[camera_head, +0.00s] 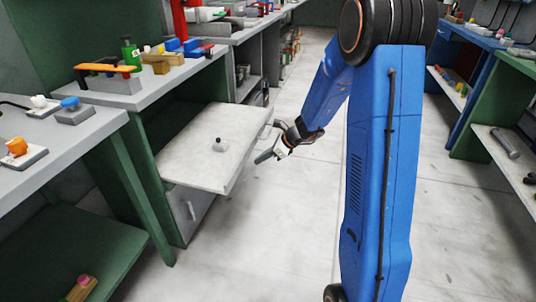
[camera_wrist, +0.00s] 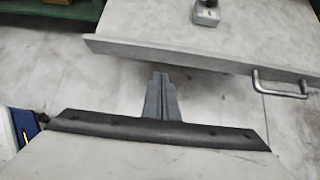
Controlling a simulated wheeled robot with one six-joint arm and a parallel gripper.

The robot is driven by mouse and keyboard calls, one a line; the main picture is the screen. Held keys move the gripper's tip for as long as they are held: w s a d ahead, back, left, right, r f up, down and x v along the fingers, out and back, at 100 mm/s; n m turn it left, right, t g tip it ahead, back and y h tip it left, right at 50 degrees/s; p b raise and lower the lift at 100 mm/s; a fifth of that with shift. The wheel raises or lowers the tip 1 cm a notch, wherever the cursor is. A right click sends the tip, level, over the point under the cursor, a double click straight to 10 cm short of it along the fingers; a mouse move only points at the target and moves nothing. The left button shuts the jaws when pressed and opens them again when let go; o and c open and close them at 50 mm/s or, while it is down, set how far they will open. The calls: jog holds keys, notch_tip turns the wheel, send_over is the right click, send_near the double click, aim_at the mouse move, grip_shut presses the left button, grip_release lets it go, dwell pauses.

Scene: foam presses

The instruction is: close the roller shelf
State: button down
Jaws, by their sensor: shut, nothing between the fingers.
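The roller shelf (camera_head: 190,150) is a pale grey board pulled out from under the green-framed bench, over the aisle. In the wrist view the shelf (camera_wrist: 210,42) spans the upper right, with its front edge toward me. Its metal bar handle (camera_wrist: 281,92) is on that front edge, to the right of my fingers; it shows small in the head view (camera_head: 271,125). My gripper (camera_head: 262,158) is shut and empty, just outside the shelf's front edge. In the wrist view my gripper (camera_wrist: 161,76) appears near the edge; whether it touches I cannot tell.
A small grey object with a knob (camera_head: 220,145) stands on the shelf. A grey cabinet (camera_head: 192,208) is below it. A bench with tools (camera_head: 150,88) stands behind, another grey-topped bench (camera_head: 60,145) at left. The aisle floor (camera_head: 270,230) is clear.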

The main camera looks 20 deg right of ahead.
jog(key=shift+w+a+f, duration=0.25)
jog(key=shift+w+a, duration=0.3)
jog(key=shift+a, duration=0.2)
jog(key=shift+w+a+f, duration=0.25)
jog(key=shift+w+a, duration=0.25)
jog(key=shift+a, duration=0.25)
jog(key=shift+w+a+f, duration=0.25)
jog(key=shift+w+a, duration=0.3)
jog(key=shift+a, duration=0.2)
jog(key=w+a, duration=0.5)
jog(key=a, duration=0.2)
jog(key=w+a, duration=0.5)
jog(key=a, duration=0.2)
jog(key=w+a, duration=0.5)
jog(key=a, duration=0.2)
jog(key=shift+w+a, duration=0.2)
jog(key=shift+w, duration=0.05)
jog(key=shift+w+a+r, duration=0.1)
jog(key=shift+w+a, duration=0.3)
jog(key=shift+a, duration=0.15)
